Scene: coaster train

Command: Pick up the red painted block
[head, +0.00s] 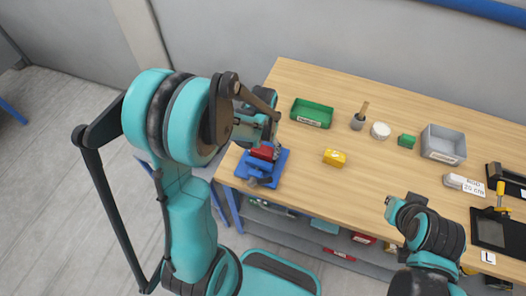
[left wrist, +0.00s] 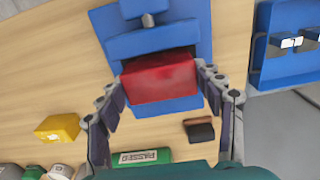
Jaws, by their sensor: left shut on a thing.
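The red painted block (head: 262,153) is at the blue vise (head: 253,172) on the table's left end. In the left wrist view the red block (left wrist: 160,78) lies over the blue vise (left wrist: 155,40), close against its jaw. I cannot tell whether it is clear of the vise. My left gripper (head: 272,143) reaches it from above; in the wrist view its fingers (left wrist: 163,90) are shut on the block's two sides. My right gripper (head: 393,208) is over the front edge of the table, far from the block; its fingers are too small to read.
The table's middle front is clear.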

